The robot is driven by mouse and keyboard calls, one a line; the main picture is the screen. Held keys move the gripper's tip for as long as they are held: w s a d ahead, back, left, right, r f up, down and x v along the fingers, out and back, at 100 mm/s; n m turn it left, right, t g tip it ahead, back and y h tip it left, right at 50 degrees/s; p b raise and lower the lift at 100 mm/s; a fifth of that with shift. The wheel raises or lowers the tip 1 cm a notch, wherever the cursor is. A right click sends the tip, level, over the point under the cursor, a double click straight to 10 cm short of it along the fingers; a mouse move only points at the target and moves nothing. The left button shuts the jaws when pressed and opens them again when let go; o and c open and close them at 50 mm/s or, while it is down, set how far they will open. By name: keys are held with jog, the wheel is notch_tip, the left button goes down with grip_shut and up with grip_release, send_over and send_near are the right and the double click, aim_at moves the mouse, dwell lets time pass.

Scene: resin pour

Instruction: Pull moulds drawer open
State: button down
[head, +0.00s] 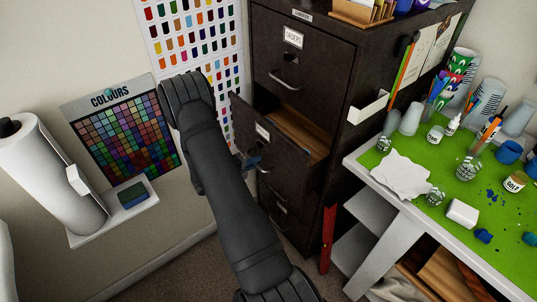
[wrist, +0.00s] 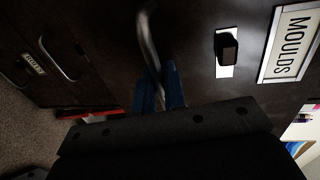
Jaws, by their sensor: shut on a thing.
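The moulds drawer (head: 283,165) is the middle drawer of a dark filing cabinet (head: 325,70). It stands partly out, with its wooden inside showing. Its MOULDS label (wrist: 291,44) is large at the right of the wrist view, turned sideways. The drawer's curved metal handle (wrist: 148,42) runs down between the blue fingers of my gripper (wrist: 159,88). In the head view my gripper (head: 252,162) is at the drawer front, partly hidden by my arm. It is shut on the handle.
The top drawer (head: 295,60) is closed, and a lower drawer (head: 283,218) sits below. A green-topped worktable (head: 480,225) with cups and jars stands close on the right. A colour chart (head: 122,130) and a paper roll (head: 50,175) are on the left.

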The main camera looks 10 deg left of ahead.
jog(key=f+v, duration=0.3)
jog(key=v, duration=1.2)
jog(key=shift+s+a, duration=0.4)
jog(key=shift+f, duration=0.1)
jog(key=c, duration=1.6)
grip_release()
jog(key=v, duration=1.7)
jog(key=shift+s+a, duration=0.15)
